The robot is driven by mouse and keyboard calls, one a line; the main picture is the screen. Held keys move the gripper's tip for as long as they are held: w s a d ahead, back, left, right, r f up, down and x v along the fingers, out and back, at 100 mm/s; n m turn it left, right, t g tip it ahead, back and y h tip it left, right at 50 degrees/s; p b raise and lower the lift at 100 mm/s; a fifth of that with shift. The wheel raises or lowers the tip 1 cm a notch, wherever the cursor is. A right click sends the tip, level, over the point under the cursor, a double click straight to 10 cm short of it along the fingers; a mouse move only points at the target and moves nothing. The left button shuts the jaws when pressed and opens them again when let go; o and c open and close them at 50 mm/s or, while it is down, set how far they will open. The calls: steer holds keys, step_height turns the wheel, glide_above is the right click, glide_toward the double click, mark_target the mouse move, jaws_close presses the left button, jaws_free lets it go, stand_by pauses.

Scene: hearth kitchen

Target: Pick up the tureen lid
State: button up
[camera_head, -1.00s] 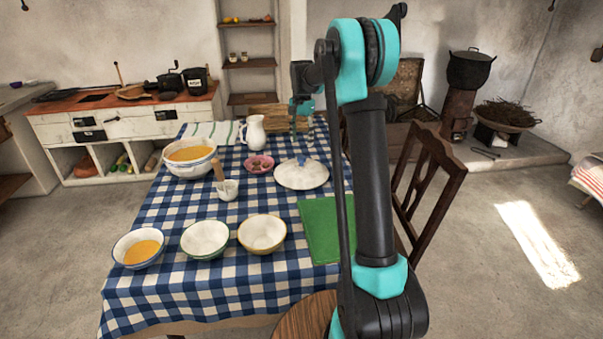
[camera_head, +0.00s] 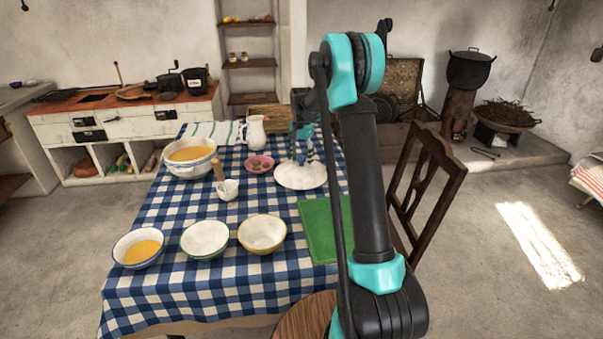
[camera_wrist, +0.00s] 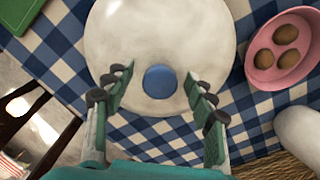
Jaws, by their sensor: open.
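The tureen lid (camera_head: 300,178) is a round white disc lying on the checked tablecloth, near the far right of the table. My gripper (camera_wrist: 159,85) is open, with one finger on each side of the knob and a gap on both sides. In the head view my gripper (camera_head: 301,155) is over the lid and hides its knob in part. The tureen (camera_head: 189,160) stands uncovered at the left, holding orange soup.
A pink bowl with brown eggs (camera_head: 259,165) and a white jug (camera_head: 255,132) stand close to the lid. A green board (camera_head: 325,228) and several bowls lie nearer. A wooden chair (camera_head: 425,190) stands against the table's right side.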

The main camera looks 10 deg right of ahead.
jaws_close()
steer(key=shift+r, duration=0.15)
stand_by(0.5)
